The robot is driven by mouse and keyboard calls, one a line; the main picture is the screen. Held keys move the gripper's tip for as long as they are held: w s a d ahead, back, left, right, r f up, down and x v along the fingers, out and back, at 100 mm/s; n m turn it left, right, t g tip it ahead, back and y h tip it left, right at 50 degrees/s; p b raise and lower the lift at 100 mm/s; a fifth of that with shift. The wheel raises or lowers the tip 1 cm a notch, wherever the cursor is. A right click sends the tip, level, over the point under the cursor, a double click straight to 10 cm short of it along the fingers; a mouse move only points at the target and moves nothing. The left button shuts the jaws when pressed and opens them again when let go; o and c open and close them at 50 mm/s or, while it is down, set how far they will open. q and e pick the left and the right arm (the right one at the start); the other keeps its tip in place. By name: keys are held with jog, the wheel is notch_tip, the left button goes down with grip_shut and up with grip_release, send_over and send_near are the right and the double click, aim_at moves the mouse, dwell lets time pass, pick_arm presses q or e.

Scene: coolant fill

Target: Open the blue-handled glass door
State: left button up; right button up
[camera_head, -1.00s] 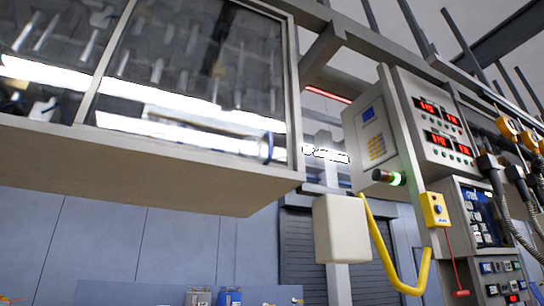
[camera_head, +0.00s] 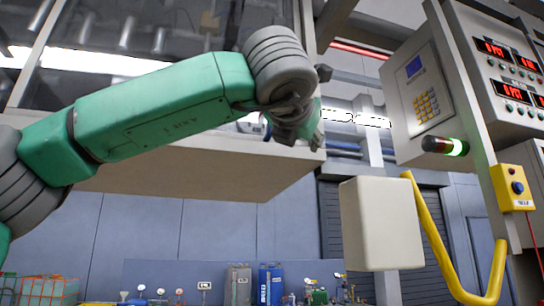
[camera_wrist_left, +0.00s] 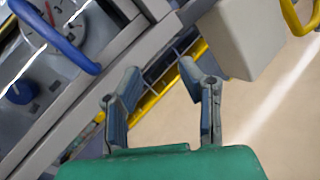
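The glass door (camera_head: 170,25) is the grey-framed pane of the cabinet at the upper left of the head view. It looks shut. My left arm crosses in front of it. The left gripper (camera_head: 300,120) is at the cabinet's lower right corner, its fingers hard to make out there. In the left wrist view the blue handle (camera_wrist_left: 62,42) is a curved bar at the upper left. My left gripper (camera_wrist_left: 160,72) is open and empty there, with the handle to the left of its fingers, apart from them. In the head view the handle is mostly hidden behind the gripper.
A white box (camera_head: 382,222) hangs right of the cabinet; it also shows in the left wrist view (camera_wrist_left: 243,38). A yellow bent pipe (camera_head: 440,255) and a control panel (camera_head: 505,75) stand further right. Bottles and gauges (camera_head: 255,285) line the bottom.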

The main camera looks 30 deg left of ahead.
pick_arm(q)
jog(key=s+a+r+n+h+p, duration=0.1)
jog(key=s+a+r+n, duration=0.35)
jog(key=s+r, duration=0.7)
jog(key=p+x, duration=0.5)
jog(key=x, duration=0.8)
jog(key=shift+w+a+f, duration=0.1)
jog(key=shift+w+a, duration=0.1)
jog(key=shift+w, duration=0.05)
jog(key=shift+d, duration=0.55)
grip_shut()
jog(key=shift+a, duration=0.35)
pick_arm(e)
notch_tip(320, 180, up, 7)
jog(key=shift+a+f, duration=0.15)
